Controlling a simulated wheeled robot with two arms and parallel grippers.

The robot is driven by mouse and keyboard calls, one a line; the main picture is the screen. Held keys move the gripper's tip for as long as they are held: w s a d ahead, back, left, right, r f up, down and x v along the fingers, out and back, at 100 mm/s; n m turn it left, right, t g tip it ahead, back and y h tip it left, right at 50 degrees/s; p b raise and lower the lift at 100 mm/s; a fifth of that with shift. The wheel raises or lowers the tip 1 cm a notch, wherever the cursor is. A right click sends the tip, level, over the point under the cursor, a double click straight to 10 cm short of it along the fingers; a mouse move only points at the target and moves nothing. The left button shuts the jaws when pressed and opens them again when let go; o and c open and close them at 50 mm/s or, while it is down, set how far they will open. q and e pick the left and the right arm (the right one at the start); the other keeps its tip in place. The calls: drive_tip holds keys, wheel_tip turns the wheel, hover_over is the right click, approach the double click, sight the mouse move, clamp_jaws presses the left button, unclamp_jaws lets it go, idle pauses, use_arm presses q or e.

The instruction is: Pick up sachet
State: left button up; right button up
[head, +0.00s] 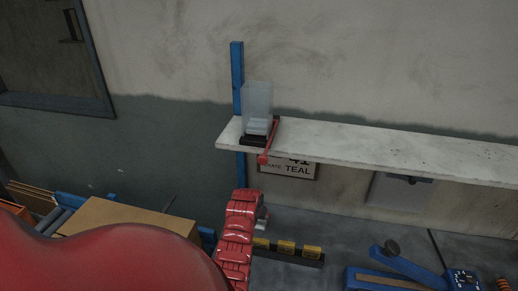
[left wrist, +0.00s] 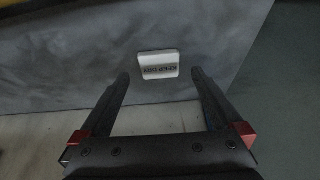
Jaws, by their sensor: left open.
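A small white sachet (left wrist: 158,64) with dark printing that reads like KEEP DRY, upside down, shows against a dark grey surface in the left wrist view. My left gripper (left wrist: 160,78) is open and empty, its two dark fingers apart. The sachet appears just beyond the fingertips, between them in the picture; I cannot tell how far off it is. In the head view a clear upright holder (head: 257,101) on the shelf has pale flat items low inside, which may be sachets. My red left arm reaches up below the shelf, with its gripper mostly hidden. My right gripper is not in view.
The pale shelf (head: 370,145) runs to the right along the wall, mostly clear. A cardboard box (head: 125,217), a yellow-labelled rack (head: 287,248) and blue equipment (head: 400,268) lie lower.

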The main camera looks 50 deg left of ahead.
sight(259, 224)
use_arm(q)
drive_tip(key=shift+p+x, duration=0.5)
drive_tip(key=shift+x, duration=0.95)
drive_tip(key=shift+c, duration=0.2)
drive_tip(key=c, duration=1.2)
drive_tip(key=shift+c, duration=0.2)
